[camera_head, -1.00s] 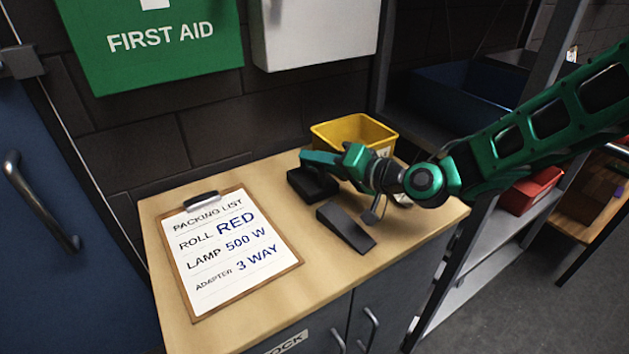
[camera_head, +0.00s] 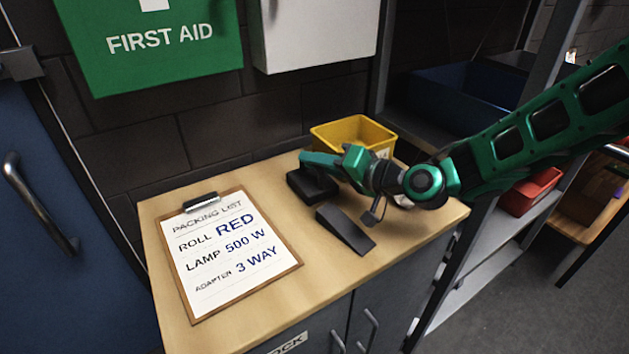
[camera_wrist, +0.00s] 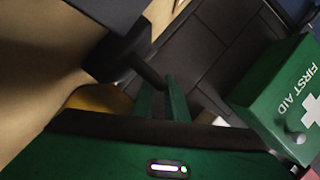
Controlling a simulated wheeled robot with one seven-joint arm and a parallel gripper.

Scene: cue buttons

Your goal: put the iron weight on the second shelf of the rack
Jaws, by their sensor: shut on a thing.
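The iron weight appears to be the black block (camera_head: 310,186) at the back of the wooden cabinet top, in front of the yellow bin. My gripper (camera_head: 330,166) reaches over it from the right and partly hides it. In the wrist view, a dark bar of the weight (camera_wrist: 118,56) runs between the fingers of my gripper (camera_wrist: 163,98), which are shut on it. The weight appears to be at the cabinet top; I cannot tell whether it touches. The rack (camera_head: 482,262) is at the right, with grey posts and shelves, partly hidden by my arm.
A dark wedge (camera_head: 345,228) lies just in front of the weight. A clipboard (camera_head: 232,255) lies at left on the cabinet top (camera_head: 315,275). The yellow bin (camera_head: 352,130) stands behind. The rack holds a blue bin (camera_head: 462,98) higher up and a red bin (camera_head: 530,192) lower down.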

